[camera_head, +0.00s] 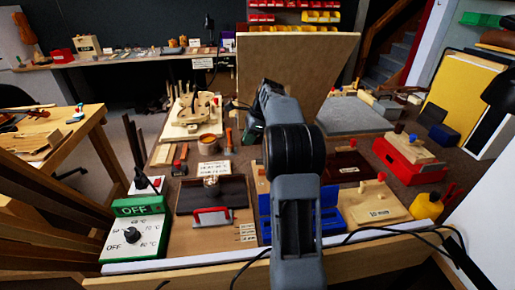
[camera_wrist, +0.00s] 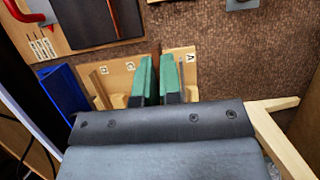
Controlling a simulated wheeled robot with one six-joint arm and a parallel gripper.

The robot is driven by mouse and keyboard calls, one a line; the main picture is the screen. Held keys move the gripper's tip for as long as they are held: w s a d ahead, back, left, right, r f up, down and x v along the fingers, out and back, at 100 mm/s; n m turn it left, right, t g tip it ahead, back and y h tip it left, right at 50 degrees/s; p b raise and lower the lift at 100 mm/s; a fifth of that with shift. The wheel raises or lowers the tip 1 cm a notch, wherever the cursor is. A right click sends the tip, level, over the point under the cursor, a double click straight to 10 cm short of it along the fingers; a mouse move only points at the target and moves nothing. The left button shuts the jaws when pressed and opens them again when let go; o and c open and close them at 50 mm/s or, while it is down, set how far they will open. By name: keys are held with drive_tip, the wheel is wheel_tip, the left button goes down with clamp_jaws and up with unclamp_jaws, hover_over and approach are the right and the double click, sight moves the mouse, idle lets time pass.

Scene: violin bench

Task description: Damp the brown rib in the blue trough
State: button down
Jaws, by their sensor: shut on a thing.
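In the wrist view my gripper (camera_wrist: 159,82) has two green fingers closed on a thin brown rib (camera_wrist: 156,52), seen as a narrow strip between them. The fingers are over a pale wooden rack (camera_wrist: 118,75) with small letter labels. I cannot tell whether the rib still touches the rack. The blue trough (camera_wrist: 63,92) shows at the left of the wrist view, to the left of the fingers. In the head view the blue trough (camera_head: 331,205) is at the front middle of the bench, partly hidden by my arm. My fingertips cannot be made out clearly there.
A green-and-white control box (camera_head: 135,235) reading OFF stands front left. Beside it is a dark plate with a red-handled tool (camera_head: 212,217). A red box (camera_head: 408,160) and a yellow bottle (camera_head: 427,206) stand at right. A large upright board (camera_head: 290,70) rises behind my arm.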

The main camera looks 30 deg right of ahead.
sight(265, 187)
drive_tip(key=s+f+b, duration=0.1)
drive_tip(key=s+f, duration=0.2)
drive_tip(key=s+f+b, duration=0.1)
drive_tip(key=s+f, duration=0.3)
drive_tip(key=s+d+f+b, duration=0.1)
drive_tip(key=s+f+b, duration=0.1)
drive_tip(key=s+f, duration=0.1)
drive_tip(key=shift+s+f, duration=0.25)
drive_tip(key=shift+s, duration=0.4)
drive_tip(key=shift+s+a+f, duration=0.1)
drive_tip(key=shift+s+f, duration=0.05)
drive_tip(key=shift+f, duration=0.35)
drive_tip(key=shift+f, duration=0.1)
drive_tip(key=c, duration=1.3)
unclamp_jaws()
drive_tip(key=shift+f+b, duration=0.15)
drive_tip(key=shift+b, duration=0.25)
